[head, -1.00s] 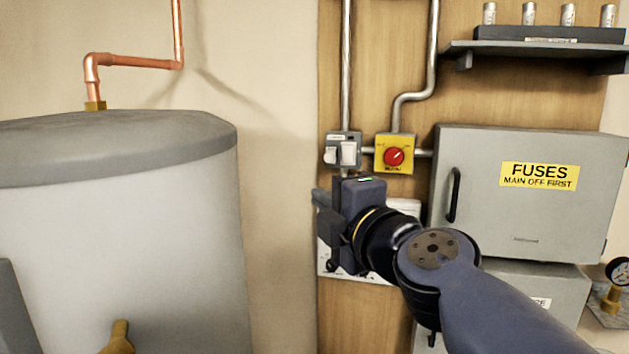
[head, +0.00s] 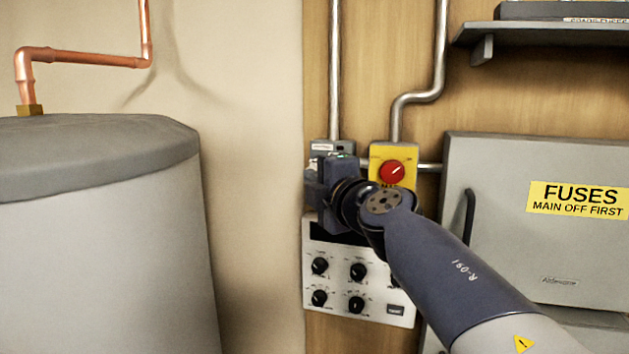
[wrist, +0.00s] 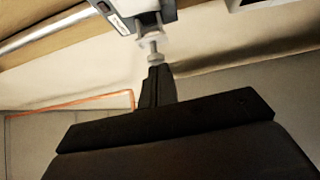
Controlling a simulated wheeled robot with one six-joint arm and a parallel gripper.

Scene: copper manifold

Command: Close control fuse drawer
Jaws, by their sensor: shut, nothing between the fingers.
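A small grey box (head: 320,147) is on the wooden board left of the yellow switch box; my gripper hides most of its front in the head view. In the wrist view the box (wrist: 128,12) is at the top, with a pale part and a grey knobbed stem (wrist: 154,48) sticking out toward me. Whether this is the control fuse drawer I cannot read from its label. My gripper (wrist: 156,70) is shut and empty, its tip right at the stem's end; I cannot tell whether they touch. In the head view my gripper (head: 312,180) is in front of the box.
A yellow box with a red rotary switch (head: 391,172) is just right of my gripper. Below is a white panel with black knobs (head: 335,285). The grey FUSES cabinet (head: 560,255) is shut at right, under a shelf (head: 560,32). A grey-topped tank (head: 95,230) stands left.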

